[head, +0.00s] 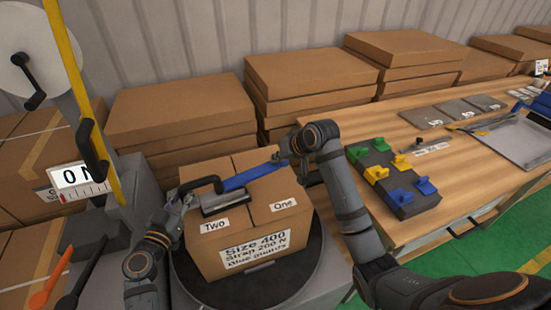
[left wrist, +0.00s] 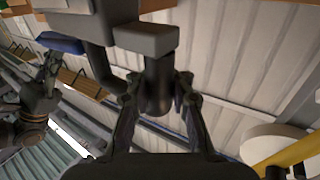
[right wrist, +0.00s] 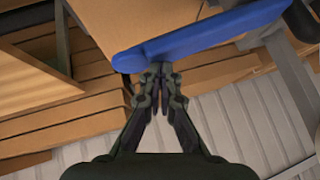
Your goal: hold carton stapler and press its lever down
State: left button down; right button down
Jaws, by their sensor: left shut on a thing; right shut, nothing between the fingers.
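The carton stapler (head: 226,199) rests over the top of a cardboard carton (head: 222,245), with a dark handle at its left and a blue lever (head: 250,175) slanting up to the right. My left gripper (head: 180,200) is shut on the stapler's dark cylindrical grip (left wrist: 157,88), seen between its fingers in the left wrist view. My right gripper (head: 288,162) is shut and empty at the lever's right end. In the right wrist view its closed fingertips (right wrist: 158,72) are right at the edge of the blue lever (right wrist: 205,38); whether they touch it is unclear.
The carton stands on a dark round turntable (head: 310,275). A wooden table (head: 450,190) at right holds a dark block with green, yellow and blue clips (head: 375,172). Stacked flat cartons (head: 180,105) line the wall. A yellow post (head: 85,90) stands at left.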

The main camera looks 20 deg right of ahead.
jog(key=shift+d+f, duration=0.25)
jog(key=shift+f, duration=0.45)
dwell(0.7)
jog(key=shift+r, duration=0.1)
jog(key=shift+a+r, duration=0.2)
jog(key=shift+r, duration=0.55)
jog(key=shift+a+r, duration=0.25)
jog(key=shift+r, duration=0.55)
jog(key=shift+a+r, duration=0.2)
jog(key=shift+r, duration=0.55)
jog(key=shift+r, duration=0.1)
jog(key=shift+a+r, duration=0.1)
jog(key=shift+r, duration=0.2)
jog(key=shift+a+r, duration=0.25)
jog(key=shift+r, duration=0.8)
jog(key=shift+a+r, duration=0.2)
jog(key=shift+r, duration=0.8)
jog(key=r, duration=0.2)
jog(key=a+r, duration=0.1)
jog(key=shift+s+r, duration=0.1)
jog(key=shift+r, duration=0.25)
